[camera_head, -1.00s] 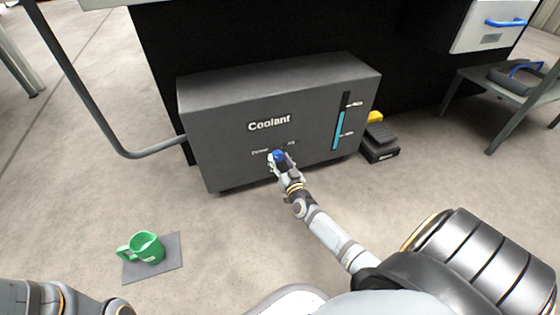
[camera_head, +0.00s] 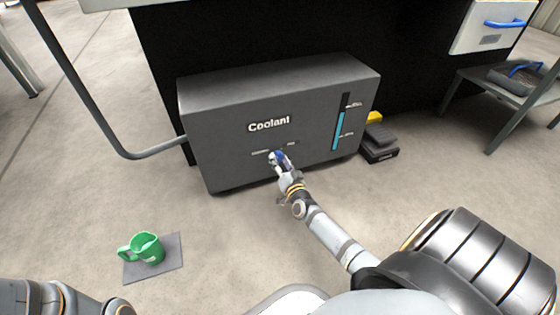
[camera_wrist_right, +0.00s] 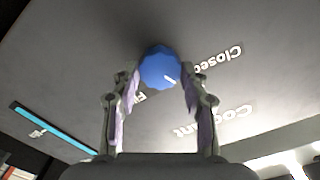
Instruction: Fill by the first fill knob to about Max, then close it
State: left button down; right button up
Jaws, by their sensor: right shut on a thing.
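The grey Coolant tank (camera_head: 225,125) stands on the floor with its front facing me. Its blue fill knob (camera_wrist_right: 160,66) has a white pointer mark, which in the right wrist view points lower right, between the "Closed" label and the partly hidden "Fill" label. My right gripper (camera_head: 280,158) is shut on the knob, one finger on each side; it also shows in the right wrist view (camera_wrist_right: 160,75). The tank's level gauge (camera_head: 341,122) shows blue up to a little below the upper label. My left arm shows at bottom left; its gripper is out of view.
A green mug (camera_head: 147,248) stands on a grey mat (camera_head: 172,262) on the floor at lower left. A pipe (camera_head: 85,105) enters the tank's left side. A black and yellow pedal-like object (camera_head: 380,150) sits right of the tank. A table (camera_head: 515,92) stands far right.

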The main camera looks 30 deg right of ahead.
jog(key=shift+m, duration=0.9)
jog(key=o, duration=1.1)
jog(key=shift+o, duration=0.2)
jog(key=shift+s, duration=0.1)
jog(key=v, duration=1.2)
